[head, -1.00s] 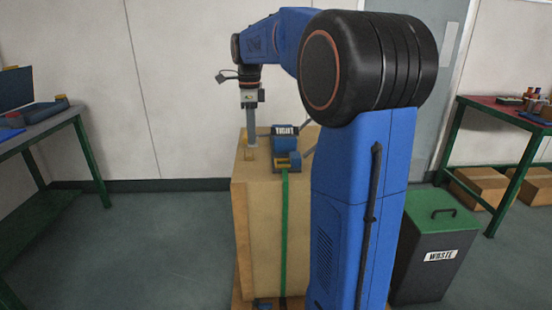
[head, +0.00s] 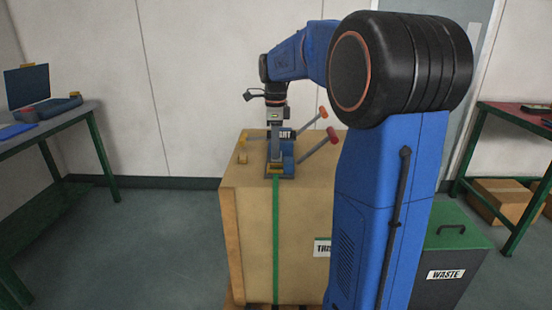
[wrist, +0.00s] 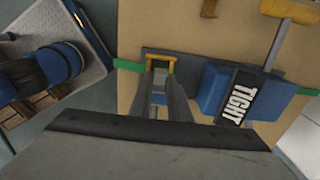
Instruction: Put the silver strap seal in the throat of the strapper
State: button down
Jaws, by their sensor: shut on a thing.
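The strapper (head: 284,155) is a blue tool on top of the crate. In the wrist view its blue body (wrist: 213,90) and its "TIGHT" label (wrist: 240,95) show right of my fingers. A yellow frame (wrist: 160,61) stands at its near end, by the green strap. My gripper (wrist: 161,84) points down at this near end, its fingertips close against the yellow frame. In the head view my gripper (head: 275,160) is over the strapper's near end. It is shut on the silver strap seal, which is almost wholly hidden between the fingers. Whether the seal touches the throat cannot be told.
The crate (head: 250,230) has a green strap (head: 276,240) down its front. Two levers, one red-ended (head: 331,135), rise right of the strapper. A waste bin (head: 450,255) stands at right.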

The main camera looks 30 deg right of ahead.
jog(key=shift+f, duration=1.75)
jog(key=shift+f, duration=0.15)
jog(key=c, duration=1.7)
grip_release()
jog(key=shift+o, duration=0.2)
